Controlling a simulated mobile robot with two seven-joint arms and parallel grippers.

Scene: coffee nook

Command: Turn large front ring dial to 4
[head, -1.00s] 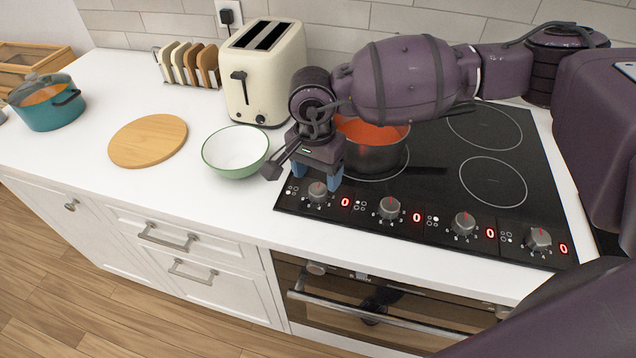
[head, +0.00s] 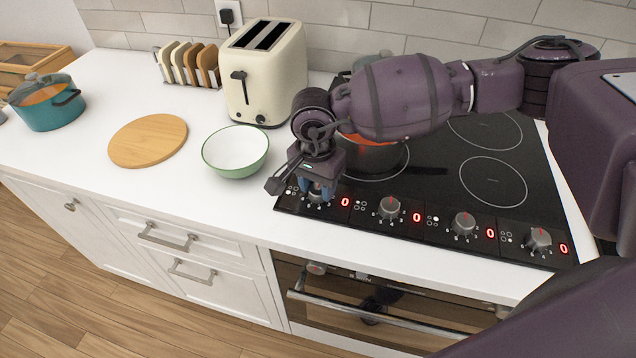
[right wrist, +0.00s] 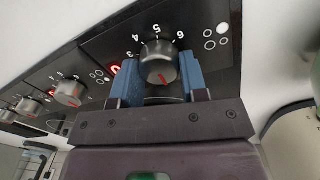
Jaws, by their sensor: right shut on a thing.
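The row of grey dials with red marks lies along the front edge of the black hob (head: 440,170). The leftmost dial (head: 318,197) has my right gripper (head: 318,188) over it from above. In the right wrist view the same dial (right wrist: 158,66) sits between the blue fingers of the gripper (right wrist: 160,82), which are shut on it. Its red mark points toward the gripper's palm, away from the printed numbers 3 to 6. The red display (head: 345,202) beside it reads 0. My left gripper is not in view.
A pot with orange-red contents (head: 375,155) stands on the hob's left front ring, just behind my right gripper. A green-rimmed bowl (head: 235,150) and a cream toaster (head: 265,75) stand to the left. Three other dials, such as the second (head: 390,208), have displays at 0.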

